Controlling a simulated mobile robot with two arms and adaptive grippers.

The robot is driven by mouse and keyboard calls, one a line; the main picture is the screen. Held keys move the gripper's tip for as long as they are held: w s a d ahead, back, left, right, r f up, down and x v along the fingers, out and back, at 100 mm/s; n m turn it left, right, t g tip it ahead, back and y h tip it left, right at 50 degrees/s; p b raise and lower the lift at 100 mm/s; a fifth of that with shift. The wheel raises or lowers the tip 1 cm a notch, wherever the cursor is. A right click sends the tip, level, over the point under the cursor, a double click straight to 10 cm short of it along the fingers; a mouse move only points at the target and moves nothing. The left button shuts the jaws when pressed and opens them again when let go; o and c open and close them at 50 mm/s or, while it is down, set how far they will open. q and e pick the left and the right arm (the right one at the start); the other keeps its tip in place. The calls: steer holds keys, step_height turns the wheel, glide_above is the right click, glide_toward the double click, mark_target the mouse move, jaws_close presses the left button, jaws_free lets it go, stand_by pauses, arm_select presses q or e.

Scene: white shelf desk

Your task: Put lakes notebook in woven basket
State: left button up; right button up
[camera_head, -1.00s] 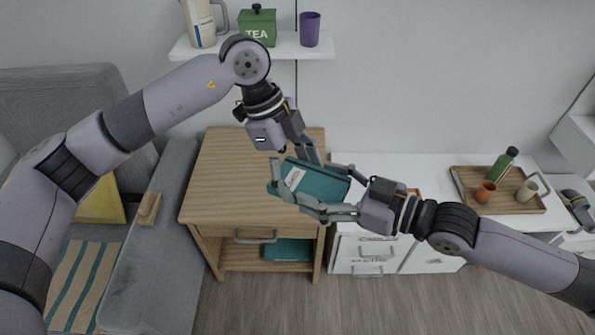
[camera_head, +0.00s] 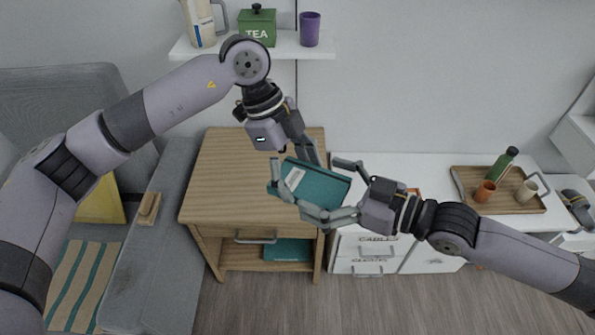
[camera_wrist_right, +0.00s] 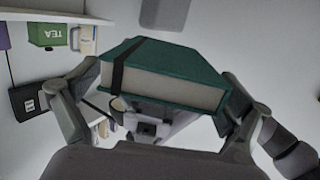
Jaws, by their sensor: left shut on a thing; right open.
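A teal notebook (camera_head: 318,186) with a pale label is held in the air between my two grippers, in front of the wooden side table. My left gripper (camera_head: 297,172) is shut on its left end from above. My right gripper (camera_head: 338,190) is open, its fingers spread around the right end. In the right wrist view the notebook (camera_wrist_right: 165,75) shows its page edges and a dark elastic band, and lies between the open fingers of the right gripper (camera_wrist_right: 155,105). I cannot read a title on it. I cannot make out a woven basket in the head view.
The wooden side table (camera_head: 222,170) has a bare top and a teal item (camera_head: 288,250) on its lower shelf. A tray (camera_head: 468,198) with a green bottle (camera_head: 503,163) and cups stands on the white desk at right. A wall shelf (camera_head: 284,46) is above.

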steer(key=v, duration=1.2)
steer(key=w+f+t+h, duration=0.3)
steer(key=w+f, duration=1.2)
steer(key=w, duration=0.2)
steer(key=d+f+m+h, duration=0.2)
steer(key=d+f+h, duration=0.15)
steer(key=f, duration=0.65)
steer(key=d+f+m+h, duration=0.3)
steer(key=d+f, duration=0.1)
steer(key=f, duration=0.7)
steer(key=s+d+f+m+g+h, duration=0.2)
steer(key=s+d+f, duration=0.1)
steer(key=s+f, duration=0.65)
steer(key=s+d+f+m+g+h, duration=0.1)
steer(key=s+d+f+h, duration=0.1)
steer(key=s+f, duration=0.7)
steer(key=s+f+m+g, duration=0.1)
steer(key=s+f+g, duration=0.2)
steer(key=s, duration=1.2)
steer(key=s+a+f+m+g, duration=0.1)
steer(key=s+f+g, duration=0.2)
steer(key=s+f, duration=0.5)
steer(key=s+h, duration=0.1)
steer(key=s, duration=0.6)
steer(key=shift+s+a+f, duration=0.25)
